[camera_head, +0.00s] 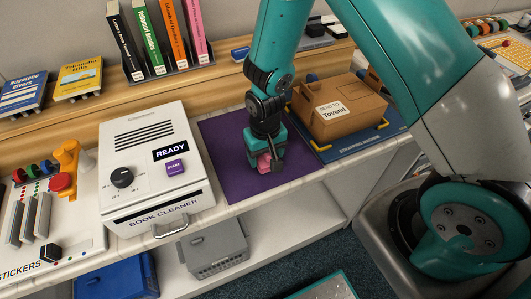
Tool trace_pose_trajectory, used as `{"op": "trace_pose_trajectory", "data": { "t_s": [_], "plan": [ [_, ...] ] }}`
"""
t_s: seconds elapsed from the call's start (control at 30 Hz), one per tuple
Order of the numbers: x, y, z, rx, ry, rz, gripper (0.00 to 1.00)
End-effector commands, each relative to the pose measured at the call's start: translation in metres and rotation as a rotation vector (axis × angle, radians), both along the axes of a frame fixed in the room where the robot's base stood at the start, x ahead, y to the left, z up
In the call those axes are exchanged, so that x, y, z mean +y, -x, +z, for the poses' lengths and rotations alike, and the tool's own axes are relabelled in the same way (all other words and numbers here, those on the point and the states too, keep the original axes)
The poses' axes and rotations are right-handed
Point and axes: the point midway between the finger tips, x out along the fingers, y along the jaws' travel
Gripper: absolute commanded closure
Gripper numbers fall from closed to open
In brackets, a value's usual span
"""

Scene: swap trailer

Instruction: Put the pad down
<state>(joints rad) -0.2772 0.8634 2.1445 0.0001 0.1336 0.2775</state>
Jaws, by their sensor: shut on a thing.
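My gripper (265,164) is over the purple mat (221,142) on the counter. It points down and is shut on a small pink pad (263,160). Only part of the pad shows between the fingers. I cannot tell whether the pad touches the mat or hangs just above it.
The white book cleaner (150,190) with its "READY" label stands left of the mat. A cardboard box (334,122) sits on a blue strapping mat to the right. Books (158,38) stand on the shelf behind. The mat's left and front parts are clear.

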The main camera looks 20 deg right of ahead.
Motion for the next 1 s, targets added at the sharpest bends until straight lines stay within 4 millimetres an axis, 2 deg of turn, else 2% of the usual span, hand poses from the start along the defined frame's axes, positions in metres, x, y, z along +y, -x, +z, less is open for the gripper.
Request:
{"op": "trace_pose_trajectory", "data": {
  "t_s": [0.07,0.1,0.17,0.2,0.4,0.57,1.0],
  "plan": [
    [0.0,0.0,-0.004,0.0,0.0,0.0,0.59],
    [0.0,0.0,-0.003,0.0,0.0,0.0,0.24],
    [0.0,0.0,-0.002,0.0,0.0,0.0,0.1],
    [0.0,0.0,-0.003,0.001,0.0,0.0,0.07],
    [0.0,0.0,-0.002,0.001,0.0,0.0,0.07],
    [0.0,-0.001,0.01,-0.003,-0.001,0.0,0.07],
    [0.0,0.0,0.099,-0.004,-0.001,0.0,0.07]
  ]
}}
